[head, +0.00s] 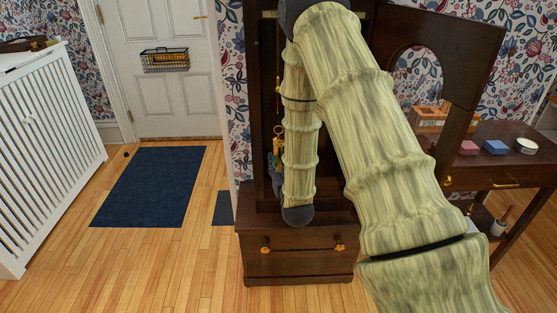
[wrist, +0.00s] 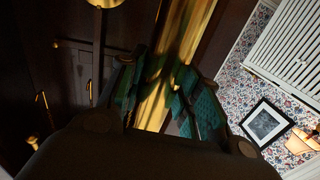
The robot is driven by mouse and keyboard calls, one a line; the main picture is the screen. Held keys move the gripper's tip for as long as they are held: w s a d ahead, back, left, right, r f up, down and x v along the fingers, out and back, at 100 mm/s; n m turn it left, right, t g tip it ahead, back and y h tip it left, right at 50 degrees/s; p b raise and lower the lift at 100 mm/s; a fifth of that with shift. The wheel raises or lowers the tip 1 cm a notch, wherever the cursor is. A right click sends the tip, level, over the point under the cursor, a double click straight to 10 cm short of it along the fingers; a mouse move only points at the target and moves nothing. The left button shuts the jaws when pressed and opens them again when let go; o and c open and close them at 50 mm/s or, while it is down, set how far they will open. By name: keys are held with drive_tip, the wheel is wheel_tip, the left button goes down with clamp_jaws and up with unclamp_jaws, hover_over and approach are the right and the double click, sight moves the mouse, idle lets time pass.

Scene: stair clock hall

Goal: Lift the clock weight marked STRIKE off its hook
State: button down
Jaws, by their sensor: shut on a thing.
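A brass clock weight (wrist: 180,38) fills the middle of the wrist view, long and shiny. My gripper (wrist: 164,86) has its teal finger pads closed on it from both sides. In the head view my gripper (head: 276,160) is partly hidden behind my arm, inside the tall dark clock case (head: 262,90). A brass ring or hook (head: 279,130) shows just above it there. No STRIKE marking is readable on the held weight. I cannot tell whether the weight still hangs on its hook.
A brass disc (wrist: 105,2) on a dark rod and small brass hooks (wrist: 41,97) show beside the weight. The clock door (head: 480,50) stands open at right. A side table (head: 500,170) holds soap-like blocks. A blue mat (head: 150,185) lies on open floor at left.

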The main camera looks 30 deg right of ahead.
drive_tip(key=shift+w+a+v, duration=0.1)
drive_tip(key=shift+a+v, duration=0.1)
drive_tip(key=shift+v, duration=0.8)
drive_tip(key=shift+w+a+v, duration=0.1)
drive_tip(key=shift+a+v, duration=0.15)
drive_tip(key=shift+v, duration=0.8)
drive_tip(key=shift+w+a+v, duration=0.1)
drive_tip(key=shift+a+v, duration=0.1)
drive_tip(key=shift+v, duration=0.8)
drive_tip(key=shift+s+r, duration=0.1)
drive_tip(key=shift+r, duration=0.1)
drive_tip(key=w+a+f+n+y, duration=0.15)
drive_tip(key=a+f, duration=0.25)
drive_tip(key=a, duration=0.4)
drive_tip(key=w+a+f+n+t+y, duration=0.1)
drive_tip(key=w+a+f+y, duration=0.2)
drive_tip(key=a, duration=0.5)
drive_tip(key=w+a+f+n+y, duration=0.1)
drive_tip(key=a+f+n+y, duration=0.1)
drive_tip(key=a+f, duration=0.45)
drive_tip(key=s+r+p, duration=0.3)
drive_tip(key=r+p, duration=0.4)
drive_tip(key=r, duration=0.2)
drive_tip(key=s+a+r+p, duration=0.1)
drive_tip(key=s+r+p, duration=0.2)
drive_tip(key=r+p, duration=0.4)
wheel_tip(320, 180, up, 3)
drive_tip(key=shift+s+r+p, duration=0.1)
drive_tip(key=shift+s+p, duration=0.15)
drive_tip(key=shift+p, duration=0.1)
